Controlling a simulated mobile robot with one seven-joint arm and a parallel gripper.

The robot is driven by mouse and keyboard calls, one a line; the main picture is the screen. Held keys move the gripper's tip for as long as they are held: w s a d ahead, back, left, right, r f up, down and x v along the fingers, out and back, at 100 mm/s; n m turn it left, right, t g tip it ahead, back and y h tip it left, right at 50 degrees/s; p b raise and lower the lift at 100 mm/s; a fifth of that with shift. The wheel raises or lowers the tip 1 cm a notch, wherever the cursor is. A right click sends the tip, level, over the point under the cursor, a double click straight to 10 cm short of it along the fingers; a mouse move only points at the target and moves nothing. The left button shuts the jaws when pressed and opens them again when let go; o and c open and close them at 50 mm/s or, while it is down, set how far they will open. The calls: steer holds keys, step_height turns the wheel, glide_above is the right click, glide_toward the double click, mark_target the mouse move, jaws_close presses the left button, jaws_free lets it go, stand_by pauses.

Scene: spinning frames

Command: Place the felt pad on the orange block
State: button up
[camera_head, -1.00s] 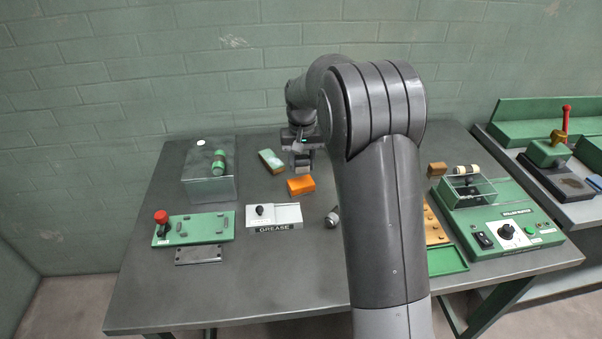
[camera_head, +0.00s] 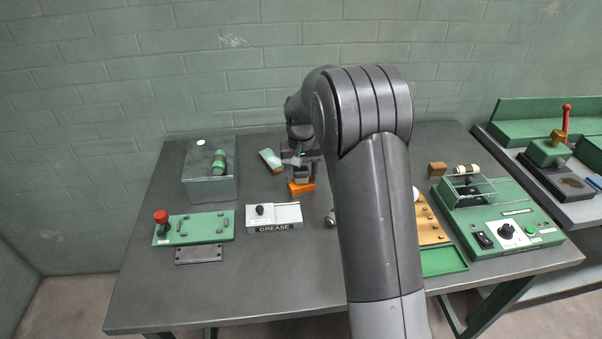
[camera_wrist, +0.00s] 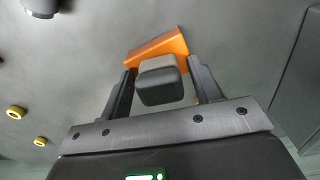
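The felt pad (camera_wrist: 160,80) is a small grey block with a darker near face, between my gripper's fingers in the wrist view. In the head view, my gripper (camera_head: 301,178) is directly above the orange block (camera_head: 301,189), whose upper part is covered. I cannot tell whether the pad touches the block.
A green-and-brown block (camera_head: 270,159) lies just behind left of my gripper. A green machine (camera_head: 505,235) stands at right. The front middle of the table is clear.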

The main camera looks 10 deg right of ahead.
step_height(320, 180, up, 12)
steer(key=s+d+r+t, duration=0.1)
steer(key=s+d+r, duration=0.1)
steer(key=s+r, duration=0.45)
steer(key=s+d+t, duration=0.1)
steer(key=s, duration=0.8)
steer(key=s+d+t, duration=0.1)
steer(key=s+t, duration=0.1)
steer(key=s, duration=0.8)
steer(key=s+d+f+t, duration=0.1)
steer(key=s, duration=0.9)
steer(key=shift+s+f+t, duration=0.1)
steer(key=shift+s+t, duration=0.15)
steer(key=shift+t, duration=0.05)
